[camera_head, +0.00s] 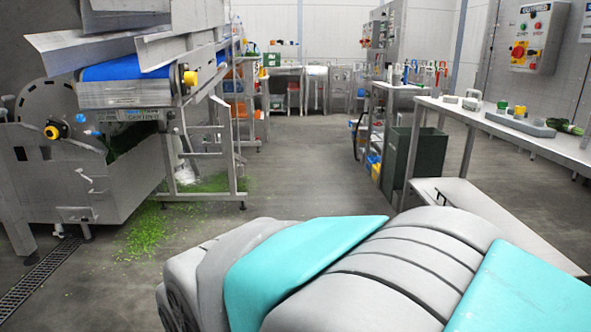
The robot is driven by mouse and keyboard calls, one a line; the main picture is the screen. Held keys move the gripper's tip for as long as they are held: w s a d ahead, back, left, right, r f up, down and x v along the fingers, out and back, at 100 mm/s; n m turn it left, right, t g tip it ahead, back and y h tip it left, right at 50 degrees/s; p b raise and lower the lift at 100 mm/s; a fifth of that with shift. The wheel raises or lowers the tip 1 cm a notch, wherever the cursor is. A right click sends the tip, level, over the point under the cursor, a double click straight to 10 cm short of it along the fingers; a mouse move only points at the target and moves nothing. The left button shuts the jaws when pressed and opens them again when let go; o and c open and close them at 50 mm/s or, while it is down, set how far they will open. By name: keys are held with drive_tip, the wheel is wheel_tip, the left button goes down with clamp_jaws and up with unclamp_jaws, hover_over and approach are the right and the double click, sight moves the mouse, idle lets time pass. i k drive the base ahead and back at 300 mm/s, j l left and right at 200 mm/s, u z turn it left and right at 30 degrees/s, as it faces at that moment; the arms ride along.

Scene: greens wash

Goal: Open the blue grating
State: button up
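I cannot make out a blue grating in this view. A narrow dark floor grating (38,277) runs along the floor at the lower left and looks grey, not blue. The blue surface that shows clearly is the conveyor belt (122,69) on the machine at the upper left. My gripper is not in view. Grey and teal links of my own arm fill the lower middle and right and hide the floor behind them.
A steel washing machine (70,170) stands at the left, with green scraps (150,228) on the floor beside it. A long steel table (480,118) stands right, near a dark green bin (415,155). The middle aisle floor (300,165) is clear.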

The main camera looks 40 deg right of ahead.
sight(378, 158)
drive_tip(key=z, duration=2.05)
drive_tip(key=i+l, duration=0.1)
drive_tip(key=i, duration=0.65)
drive_tip(key=i+l, duration=0.1)
drive_tip(key=i, duration=0.65)
drive_tip(key=i+l, duration=0.1)
drive_tip(key=i, duration=0.65)
drive_tip(key=i+l+u, duration=0.1)
drive_tip(key=i, duration=0.65)
drive_tip(key=i+l, duration=0.15)
drive_tip(key=i, duration=0.65)
drive_tip(key=z, duration=0.2)
drive_tip(key=i+j+z, duration=0.15)
drive_tip(key=z, duration=0.2)
drive_tip(key=i+j+z, duration=0.15)
drive_tip(key=j+z, duration=0.2)
drive_tip(key=i+j+z, duration=0.1)
drive_tip(key=j+z, duration=0.25)
